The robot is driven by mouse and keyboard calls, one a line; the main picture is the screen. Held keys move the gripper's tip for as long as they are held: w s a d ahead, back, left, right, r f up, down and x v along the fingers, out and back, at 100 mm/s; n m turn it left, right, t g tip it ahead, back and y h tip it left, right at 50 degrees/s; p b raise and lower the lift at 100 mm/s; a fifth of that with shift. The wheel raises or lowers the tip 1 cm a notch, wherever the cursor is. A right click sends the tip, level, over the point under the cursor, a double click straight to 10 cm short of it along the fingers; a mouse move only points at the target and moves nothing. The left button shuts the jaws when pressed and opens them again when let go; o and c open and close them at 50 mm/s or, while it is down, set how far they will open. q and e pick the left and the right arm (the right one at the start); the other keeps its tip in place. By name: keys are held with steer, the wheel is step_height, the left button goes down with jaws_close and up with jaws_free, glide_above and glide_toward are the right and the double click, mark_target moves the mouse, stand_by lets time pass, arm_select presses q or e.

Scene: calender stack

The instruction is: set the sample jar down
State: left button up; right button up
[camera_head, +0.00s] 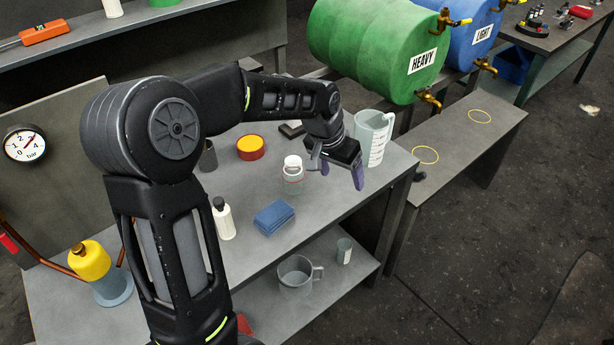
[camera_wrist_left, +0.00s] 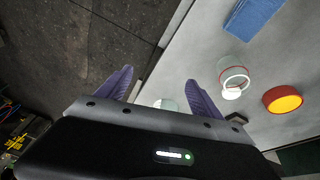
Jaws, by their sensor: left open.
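The sample jar (camera_head: 292,182) is clear with a white cap and a red band. It appears to stand upright on the grey bench (camera_head: 335,205), behind the blue folded cloth (camera_head: 274,216). My left gripper (camera_head: 338,174) is open and empty, just to the right of the jar in the head view. In the left wrist view the jar (camera_wrist_left: 234,72) lies outside the open fingers (camera_wrist_left: 160,77), to the right of them, with nothing seen between the fingertips. My right gripper is not in view.
A clear measuring jug (camera_head: 375,140) stands close behind my left gripper. A red-and-yellow tin (camera_head: 250,147) and a white bottle (camera_head: 223,218) stand on the bench. Green (camera_head: 365,45) and blue (camera_head: 455,30) drums lie beyond. Bare bench lies right of the cloth.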

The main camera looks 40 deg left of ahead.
arm_select(q)
steer(key=s+d+f+h+b, duration=0.1)
steer(key=d+f, duration=0.3)
steer(key=f, duration=0.3)
steer(key=s+d+f+n+b, duration=0.1)
steer(key=d+f, duration=0.3)
steer(key=f, duration=0.4)
steer(key=s+d+f+h+b, duration=0.1)
steer(key=s+d+f+b, duration=0.1)
steer(key=d+f, duration=0.35)
steer(key=s+d+f+g+b, duration=0.1)
steer(key=s+d+f, duration=0.3)
steer(key=s+f, duration=0.6)
steer(key=s+d+f+n+g+h+b, duration=0.1)
steer(key=s+d+f+b, duration=0.2)
steer(key=s+f, duration=0.6)
steer(key=shift+s+d+f+g+b, duration=0.3)
steer(key=shift+s+d+f+g, duration=0.1)
steer(key=shift+s+d, duration=0.7)
steer(key=shift+s+a, duration=0.1)
steer(key=shift+a, duration=0.05)
steer(key=shift+c, duration=0.4)
